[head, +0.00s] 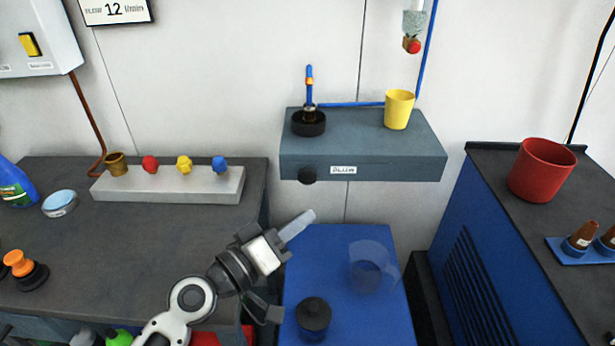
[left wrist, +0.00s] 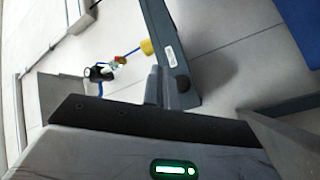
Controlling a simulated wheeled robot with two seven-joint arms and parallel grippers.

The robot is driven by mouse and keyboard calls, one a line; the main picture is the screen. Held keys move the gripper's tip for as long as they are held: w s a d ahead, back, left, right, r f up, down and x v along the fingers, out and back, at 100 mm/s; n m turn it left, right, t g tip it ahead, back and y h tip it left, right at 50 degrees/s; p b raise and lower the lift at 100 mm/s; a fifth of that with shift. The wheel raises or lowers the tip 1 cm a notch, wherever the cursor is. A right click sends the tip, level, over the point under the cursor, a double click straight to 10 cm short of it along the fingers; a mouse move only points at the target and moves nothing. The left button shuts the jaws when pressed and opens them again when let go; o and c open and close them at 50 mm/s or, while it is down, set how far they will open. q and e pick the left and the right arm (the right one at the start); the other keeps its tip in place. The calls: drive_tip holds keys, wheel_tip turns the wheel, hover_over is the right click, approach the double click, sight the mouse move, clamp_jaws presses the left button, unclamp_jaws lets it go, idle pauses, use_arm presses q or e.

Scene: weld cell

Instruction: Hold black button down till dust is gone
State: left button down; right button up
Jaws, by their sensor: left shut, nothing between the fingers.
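The black button (head: 307,175) is a round knob on the front face of the grey shelf box (head: 365,165), left of its "BLOW" label. It also shows in the left wrist view (left wrist: 179,83). My left gripper (head: 309,216) is shut and empty, pointing up and right. Its tips are below the button in the head view and look apart from it. In the left wrist view its fingers (left wrist: 155,74) show left of the button. A blue nozzle (head: 309,88) stands in a black round holder (head: 308,123) on the box. I cannot make out any dust. My right gripper is out of view.
A yellow cup (head: 398,109) stands on the box. Below is a blue surface (head: 340,250) with a clear jug (head: 372,268) and a black-lidded jar (head: 313,318). A block with coloured knobs (head: 170,188) is left; a red pot (head: 542,170) is right.

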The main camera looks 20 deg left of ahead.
sight(315, 177)
use_arm(q)
drive_tip(key=w+a, duration=0.2)
drive_tip(key=w, duration=0.4)
drive_tip(key=shift+w+b, duration=0.3)
drive_tip(key=shift+w, duration=0.1)
drive_tip(key=shift+w, duration=0.15)
idle(1.6)
drive_tip(key=shift+w+a, duration=0.1)
drive_tip(key=shift+w, duration=0.15)
drive_tip(key=shift+w+a+b, duration=0.2)
drive_tip(key=shift+w+b, duration=0.25)
drive_tip(key=shift+w, duration=0.1)
idle(1.9)
drive_tip(key=shift+s, duration=0.1)
idle(0.9)
drive_tip(key=shift+s+d, duration=0.3)
drive_tip(key=shift+s, duration=0.55)
drive_tip(key=shift+s+d, duration=0.25)
drive_tip(key=shift+s, duration=0.55)
drive_tip(key=shift+s+d, duration=0.2)
drive_tip(key=shift+s, duration=0.6)
drive_tip(key=shift+s+d, duration=0.25)
drive_tip(key=shift+s, duration=0.55)
